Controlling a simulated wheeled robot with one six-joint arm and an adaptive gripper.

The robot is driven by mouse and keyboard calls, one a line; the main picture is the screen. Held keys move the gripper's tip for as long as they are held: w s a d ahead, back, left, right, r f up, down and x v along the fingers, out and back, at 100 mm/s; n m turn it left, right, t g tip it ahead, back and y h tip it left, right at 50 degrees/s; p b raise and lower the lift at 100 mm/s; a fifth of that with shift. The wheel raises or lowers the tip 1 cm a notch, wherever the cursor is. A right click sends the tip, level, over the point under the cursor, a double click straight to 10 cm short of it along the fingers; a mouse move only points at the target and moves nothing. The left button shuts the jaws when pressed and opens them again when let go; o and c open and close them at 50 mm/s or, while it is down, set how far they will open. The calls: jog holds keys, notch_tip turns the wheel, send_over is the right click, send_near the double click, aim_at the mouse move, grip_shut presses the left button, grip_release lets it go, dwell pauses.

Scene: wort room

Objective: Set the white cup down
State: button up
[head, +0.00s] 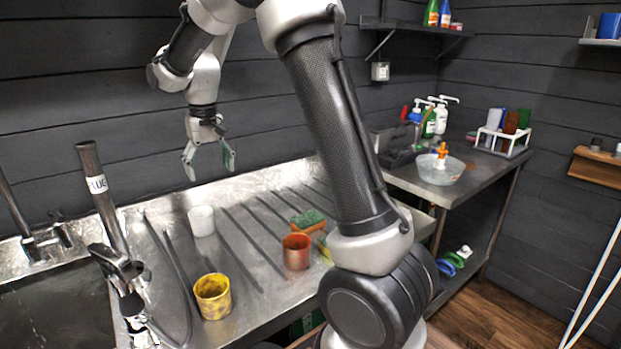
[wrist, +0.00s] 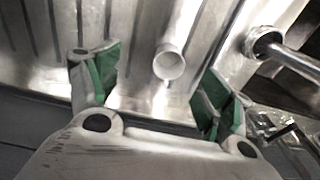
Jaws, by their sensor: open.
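The white cup (head: 202,221) stands upright on the ribbed metal draining board (head: 240,275), towards the back, right of the sink. My gripper (head: 208,172) hangs open and empty above the board, near the back wall, higher than the cup and apart from it. In the wrist view the white cup (wrist: 168,64) shows from above, beyond and between the green-padded fingers of my gripper (wrist: 160,92). Nothing is between the fingers themselves.
A yellow cup (head: 212,297) and a red-brown cup (head: 297,252) stand on the board nearer the front. A green-topped sponge (head: 308,219) lies behind the red-brown cup. A pipe labelled PLUG (head: 97,185) rises at the sink's edge. The board around the white cup is clear.

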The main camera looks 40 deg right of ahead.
jog(key=s+d+r+t, duration=0.1)
jog(key=s+d+r, duration=0.35)
jog(key=s, duration=0.55)
jog(key=s+d+r+t, duration=0.1)
jog(key=s+d+r, duration=0.35)
jog(key=s, duration=0.45)
jog(key=s+d+f+t, duration=0.1)
jog(key=s+d+f, duration=0.1)
jog(key=s, duration=1.2)
jog(key=shift+s+d+f+t, duration=0.15)
jog(key=shift+s+f+t, duration=0.15)
jog(key=shift+f, duration=0.2)
